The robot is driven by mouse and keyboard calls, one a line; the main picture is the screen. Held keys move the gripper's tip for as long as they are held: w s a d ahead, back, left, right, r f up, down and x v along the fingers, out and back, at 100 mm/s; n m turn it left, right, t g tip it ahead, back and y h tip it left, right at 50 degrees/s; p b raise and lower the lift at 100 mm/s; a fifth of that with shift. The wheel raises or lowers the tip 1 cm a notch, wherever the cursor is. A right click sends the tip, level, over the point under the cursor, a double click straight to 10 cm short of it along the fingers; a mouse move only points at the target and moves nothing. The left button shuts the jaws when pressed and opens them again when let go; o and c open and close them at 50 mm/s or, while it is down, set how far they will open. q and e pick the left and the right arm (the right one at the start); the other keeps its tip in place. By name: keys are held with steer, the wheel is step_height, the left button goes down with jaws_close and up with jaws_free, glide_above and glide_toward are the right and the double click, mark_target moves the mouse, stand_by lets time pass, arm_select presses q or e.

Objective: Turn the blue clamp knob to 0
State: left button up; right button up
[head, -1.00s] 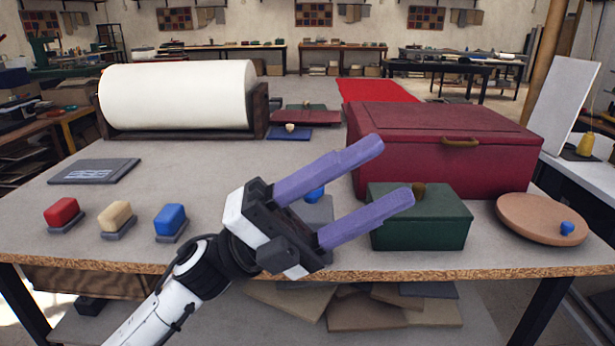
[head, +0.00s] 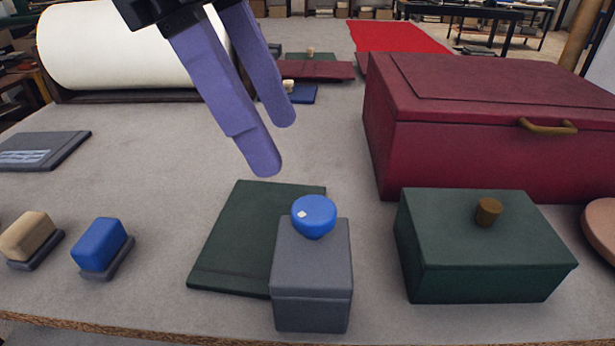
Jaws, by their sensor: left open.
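The blue clamp knob (head: 314,217) sits on top of a grey block (head: 312,280) near the front of the table. A small white mark shows on the knob's left side; no numbers can be read on it. A dark green flat cover (head: 240,240) lies beside and partly behind the block. My left gripper (head: 278,150) is open and empty, its two purple fingers pointing down, above and behind the knob and a little to its left, apart from it. My right gripper is not in view.
A dark green box (head: 480,250) with a brown knob stands to the right, before a large maroon chest (head: 490,130). A blue block (head: 100,245) and a beige block (head: 30,238) sit on the left. A white roll (head: 120,50) lies behind. Mid-table is clear.

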mark_target(312, 208)
arm_select(q)
steer(key=b+x, duration=0.1)
steer(key=x, duration=0.8)
steer(key=shift+s+d, duration=0.15)
steer(key=shift+c, duration=0.5)
steer(key=c, duration=0.9)
steer(key=shift+f, duration=0.1)
